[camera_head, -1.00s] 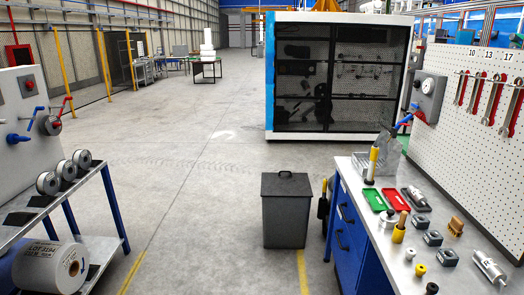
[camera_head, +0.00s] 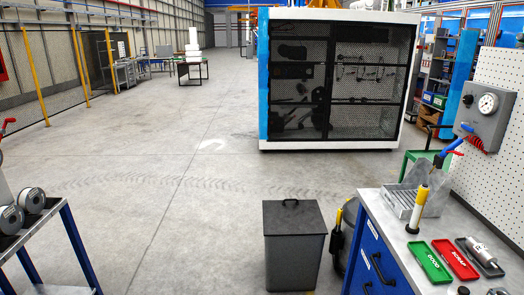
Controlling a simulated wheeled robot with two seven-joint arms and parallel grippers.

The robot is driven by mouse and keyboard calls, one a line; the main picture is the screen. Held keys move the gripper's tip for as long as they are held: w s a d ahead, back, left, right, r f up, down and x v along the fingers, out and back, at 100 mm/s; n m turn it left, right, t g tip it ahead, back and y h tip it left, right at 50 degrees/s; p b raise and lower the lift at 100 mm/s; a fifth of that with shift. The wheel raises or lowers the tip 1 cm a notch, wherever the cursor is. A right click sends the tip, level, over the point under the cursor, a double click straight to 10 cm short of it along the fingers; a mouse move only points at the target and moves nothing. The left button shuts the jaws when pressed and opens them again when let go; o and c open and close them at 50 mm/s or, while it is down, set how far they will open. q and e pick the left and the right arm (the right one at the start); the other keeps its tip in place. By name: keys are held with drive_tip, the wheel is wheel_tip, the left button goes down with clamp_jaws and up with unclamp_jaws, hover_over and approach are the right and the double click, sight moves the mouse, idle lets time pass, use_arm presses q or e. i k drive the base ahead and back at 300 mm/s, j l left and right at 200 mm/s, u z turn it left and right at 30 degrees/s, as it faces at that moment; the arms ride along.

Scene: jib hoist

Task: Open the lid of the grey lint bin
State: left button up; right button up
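The grey lint bin (camera_head: 293,254) stands on the floor at the lower middle, just left of the blue workbench. Neither of my grippers shows in the head view.
A blue workbench (camera_head: 370,248) at the right carries a green tray (camera_head: 428,262), a red tray (camera_head: 455,260) and a yellow-topped tool (camera_head: 418,208). A cart with spools (camera_head: 31,200) stands at the left. A mesh-fronted cabinet (camera_head: 338,80) is behind. Open floor (camera_head: 150,220) lies left of the bin.

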sight(287, 217)
drive_tip(key=i, duration=1.45)
drive_tip(key=i+j+z, duration=0.15)
drive_tip(key=i+z, duration=0.25)
drive_tip(key=i, duration=0.25)
drive_tip(key=i+j+z, duration=0.4)
drive_tip(key=i, duration=0.25)
drive_tip(key=i+j+z, duration=0.35)
drive_tip(key=i+j, duration=0.15)
drive_tip(key=i, duration=0.1)
